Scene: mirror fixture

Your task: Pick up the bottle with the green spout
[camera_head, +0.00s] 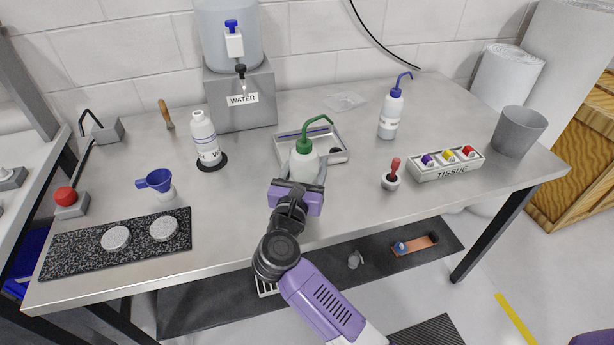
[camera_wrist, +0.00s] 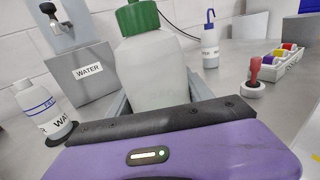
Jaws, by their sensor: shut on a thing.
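The bottle with the green spout (camera_head: 303,164) is a white squeeze bottle with a green cap and a bent green tube. It stands upright in front of, or over, the near part of a shallow grey tray (camera_head: 341,147); I cannot tell whether its base touches anything. My gripper (camera_head: 308,174) is shut on its body, with a finger along each side. In the wrist view the bottle (camera_wrist: 155,75) fills the upper middle, above my purple gripper housing, which hides its base. The top of the spout is cut off there.
A white bottle (camera_head: 205,139) stands left on a black disc, before the water dispenser (camera_head: 241,98). The table front is mostly clear.

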